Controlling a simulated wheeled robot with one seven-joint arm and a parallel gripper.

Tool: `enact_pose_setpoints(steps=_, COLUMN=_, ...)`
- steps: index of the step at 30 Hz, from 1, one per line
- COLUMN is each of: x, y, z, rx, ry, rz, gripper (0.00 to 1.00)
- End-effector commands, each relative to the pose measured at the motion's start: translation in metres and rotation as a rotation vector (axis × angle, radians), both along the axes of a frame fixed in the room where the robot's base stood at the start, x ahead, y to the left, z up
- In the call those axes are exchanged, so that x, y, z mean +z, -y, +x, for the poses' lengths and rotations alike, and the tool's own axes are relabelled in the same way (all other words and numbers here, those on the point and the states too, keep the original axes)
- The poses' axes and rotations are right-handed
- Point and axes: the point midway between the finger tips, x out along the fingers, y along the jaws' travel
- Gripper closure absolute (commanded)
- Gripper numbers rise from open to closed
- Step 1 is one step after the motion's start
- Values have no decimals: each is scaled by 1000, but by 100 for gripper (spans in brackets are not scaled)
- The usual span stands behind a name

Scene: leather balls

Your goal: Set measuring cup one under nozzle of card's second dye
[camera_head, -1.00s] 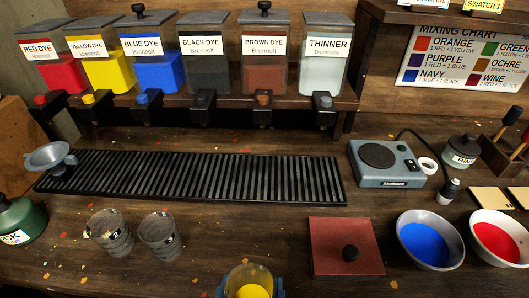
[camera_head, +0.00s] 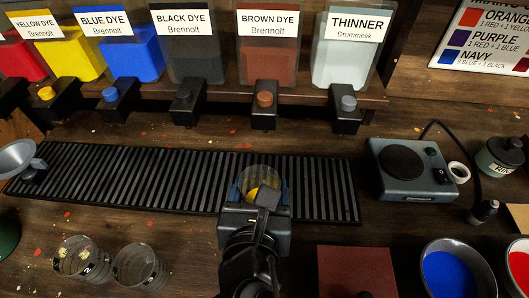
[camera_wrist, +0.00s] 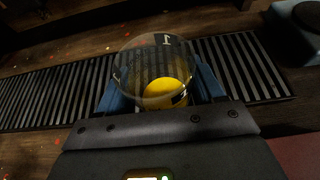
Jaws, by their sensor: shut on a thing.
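My gripper (camera_head: 259,190) is shut on measuring cup one (camera_head: 262,174), a clear cup with yellow dye at the bottom. The wrist view shows the cup (camera_wrist: 150,72) upright between blue fingers, with a "1" on its far wall. It is over the black slatted drip grate (camera_head: 130,176); whether it touches the grate I cannot tell. The brown dye nozzle (camera_head: 264,98) is behind the cup, nearly in line with it. Other nozzles are yellow (camera_head: 46,93), blue (camera_head: 110,95), black (camera_head: 183,98) and thinner (camera_head: 348,102). The mixing chart (camera_head: 485,35) is partly cut off; no swatch card shows now.
Two empty measuring cups (camera_head: 84,262) stand front left. A grey funnel-like piece (camera_head: 17,158) sits at the grate's left end. A hot plate (camera_head: 411,168), a red board (camera_head: 355,270) and a bowl of blue (camera_head: 446,275) are at right. The grate's left part is clear.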

Motion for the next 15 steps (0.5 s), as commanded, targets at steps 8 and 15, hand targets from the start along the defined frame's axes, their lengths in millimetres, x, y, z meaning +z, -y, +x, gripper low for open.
enact_pose_setpoints(steps=8, x=2, y=3, z=66, rx=-3, ry=1, rz=1, gripper=69)
enact_pose_setpoints(steps=15, x=1, y=4, z=99, rx=-1, ry=1, rz=1, gripper=69)
